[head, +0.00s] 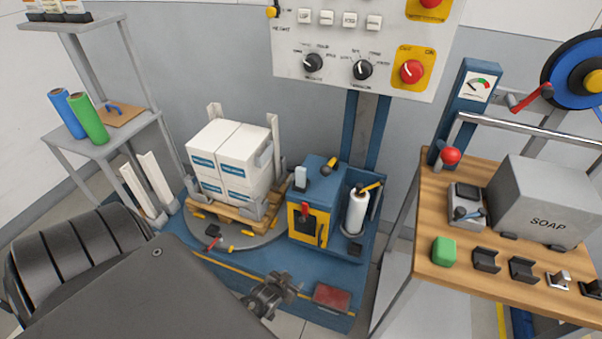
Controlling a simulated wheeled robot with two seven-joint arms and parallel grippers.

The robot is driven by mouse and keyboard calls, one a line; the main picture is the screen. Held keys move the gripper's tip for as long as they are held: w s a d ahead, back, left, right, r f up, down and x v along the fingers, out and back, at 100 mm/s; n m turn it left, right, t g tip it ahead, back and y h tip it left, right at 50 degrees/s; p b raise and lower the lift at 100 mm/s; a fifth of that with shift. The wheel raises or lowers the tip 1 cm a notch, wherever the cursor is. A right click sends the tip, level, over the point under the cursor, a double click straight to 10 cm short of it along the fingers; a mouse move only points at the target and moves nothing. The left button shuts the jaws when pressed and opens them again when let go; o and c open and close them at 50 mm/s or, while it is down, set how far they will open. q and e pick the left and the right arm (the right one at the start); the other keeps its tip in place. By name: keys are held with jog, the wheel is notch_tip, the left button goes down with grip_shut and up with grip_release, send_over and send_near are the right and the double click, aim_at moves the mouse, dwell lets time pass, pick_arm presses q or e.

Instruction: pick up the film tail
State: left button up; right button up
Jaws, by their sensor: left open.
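A white film roll (356,212) stands upright in the blue carriage (374,183) right of the pallet, with a yellow-and-black handle at its top. I cannot make out a separate film tail on it; a loose end is too small or hidden to tell. My left gripper (281,287) is open and empty. In the picture it is below and left of the roll, in front of the blue base and apart from the roll. My right gripper is not in view.
White boxes (228,158) sit on a wooden pallet (226,203) on a round turntable (198,232). A blue-and-yellow unit (315,200) stands between boxes and roll. A dark red pad (332,297) lies right of my gripper. A wooden bench (440,205) borders the right.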

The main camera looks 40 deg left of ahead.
pick_arm(q)
jog(key=w+a+r+n+t+y, duration=0.15)
jog(key=w+r, duration=0.25)
jog(key=r, duration=0.5)
jog(key=w+a+r+t, duration=0.2)
jog(key=w+a+r, duration=0.15)
jog(key=r, duration=0.55)
jog(key=n+t+y+p, duration=0.2)
jog(key=t, duration=0.1)
send_near(300, 172)
jog(key=w, duration=0.2)
jog(key=x, duration=0.6)
jog(key=shift+s+a+f, duration=0.2)
jog(key=shift+a+f, duration=0.15)
jog(key=shift+w+a+r, duration=0.1)
jog(key=shift+w, duration=0.2)
jog(key=p+x, duration=0.1)
jog(key=x, duration=0.3)
jog(key=shift+w+a, duration=0.1)
jog(key=shift+w, duration=0.2)
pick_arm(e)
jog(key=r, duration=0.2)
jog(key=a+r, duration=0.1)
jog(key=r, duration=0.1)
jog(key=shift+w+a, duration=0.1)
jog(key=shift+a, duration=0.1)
pick_arm(q)
jog(key=shift+s, duration=0.1)
jog(key=shift+c, duration=1)
jog(key=c, duration=0.8)
